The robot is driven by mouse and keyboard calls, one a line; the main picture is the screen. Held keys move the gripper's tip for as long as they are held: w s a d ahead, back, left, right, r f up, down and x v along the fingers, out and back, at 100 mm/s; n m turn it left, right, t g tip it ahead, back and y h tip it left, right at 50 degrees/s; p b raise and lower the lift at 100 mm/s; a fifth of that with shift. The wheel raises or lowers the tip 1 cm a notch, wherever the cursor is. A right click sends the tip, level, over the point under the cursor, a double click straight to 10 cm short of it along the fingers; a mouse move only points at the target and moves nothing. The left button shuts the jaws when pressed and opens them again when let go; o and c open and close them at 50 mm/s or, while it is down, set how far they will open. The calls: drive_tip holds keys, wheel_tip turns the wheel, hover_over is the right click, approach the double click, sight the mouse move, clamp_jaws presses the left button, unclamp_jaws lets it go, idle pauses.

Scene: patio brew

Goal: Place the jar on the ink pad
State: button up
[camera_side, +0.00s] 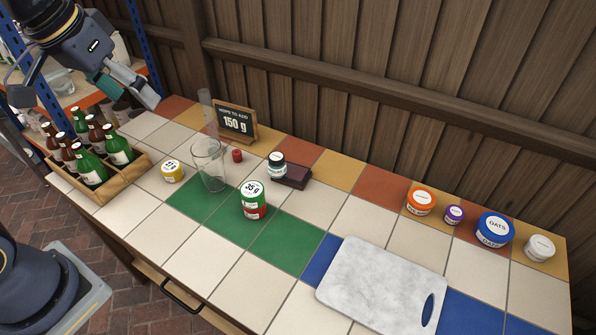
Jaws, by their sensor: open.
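A small dark jar (277,166) with a white lid stands upright at the left end of the dark reddish-brown ink pad (295,178) near the middle of the table. It overlaps the pad in this view; I cannot tell whether it rests on the pad or just beside it. My gripper (146,98) is open at the upper left, above the bottle crate, well away from the jar and the pad. I see nothing held in it.
A crate (128,184) of bottles, a yellow jar (173,171), a tall glass (209,165), a green-and-red can (254,201) and a small sign (236,121) stand around. Several tubs, including an orange one (421,202), line the right back. A marble board (382,285) lies in front.

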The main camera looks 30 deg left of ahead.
drive_tip(key=s+f+m+t, duration=0.1)
drive_tip(key=s+f, duration=0.1)
drive_tip(key=s, duration=0.5)
drive_tip(key=shift+s+a+f, duration=0.15)
drive_tip(key=shift+a+f, duration=0.1)
drive_tip(key=shift+f, duration=0.15)
